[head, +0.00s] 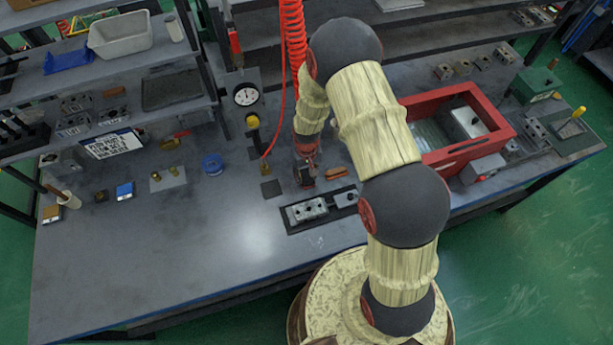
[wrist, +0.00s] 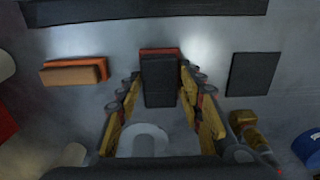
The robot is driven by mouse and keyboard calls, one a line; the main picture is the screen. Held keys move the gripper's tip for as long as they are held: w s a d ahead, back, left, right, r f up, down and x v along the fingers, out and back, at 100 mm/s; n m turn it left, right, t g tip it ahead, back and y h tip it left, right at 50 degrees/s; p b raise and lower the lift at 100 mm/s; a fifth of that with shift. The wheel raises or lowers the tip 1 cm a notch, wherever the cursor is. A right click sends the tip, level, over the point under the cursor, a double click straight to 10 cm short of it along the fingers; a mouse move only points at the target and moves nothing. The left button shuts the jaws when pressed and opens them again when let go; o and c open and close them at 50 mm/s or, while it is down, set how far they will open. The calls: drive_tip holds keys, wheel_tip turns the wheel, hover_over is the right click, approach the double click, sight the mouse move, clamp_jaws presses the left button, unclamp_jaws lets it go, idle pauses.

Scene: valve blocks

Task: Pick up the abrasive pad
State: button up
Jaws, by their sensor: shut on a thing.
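My gripper (wrist: 160,88) points down at the bench, and its yellow-sided fingers are shut on a dark grey block with a red far edge (wrist: 158,78), which I take to be the abrasive pad. In the head view my gripper (head: 306,180) is low over the bench, left of the orange-brown block. The held block is mostly hidden there by my gripper. I cannot tell whether it still touches the bench.
An orange-brown block (wrist: 75,72) lies on one side and a flat dark square (wrist: 248,75) on the other. A black tray with metal valve blocks (head: 308,211) is close in front. A red crate (head: 437,105) stands right. The bench's front left is clear.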

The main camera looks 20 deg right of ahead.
drive_tip(key=shift+r, duration=0.5)
drive_tip(key=s+d+r, duration=0.7)
drive_tip(key=s+r, duration=0.4)
drive_tip(key=s, duration=0.1)
drive_tip(key=shift+r+p, duration=0.3)
drive_tip(key=shift+p, duration=0.15)
drive_tip(key=o, duration=0.6)
drive_tip(key=c, duration=0.4)
drive_tip(key=shift+c, duration=0.4)
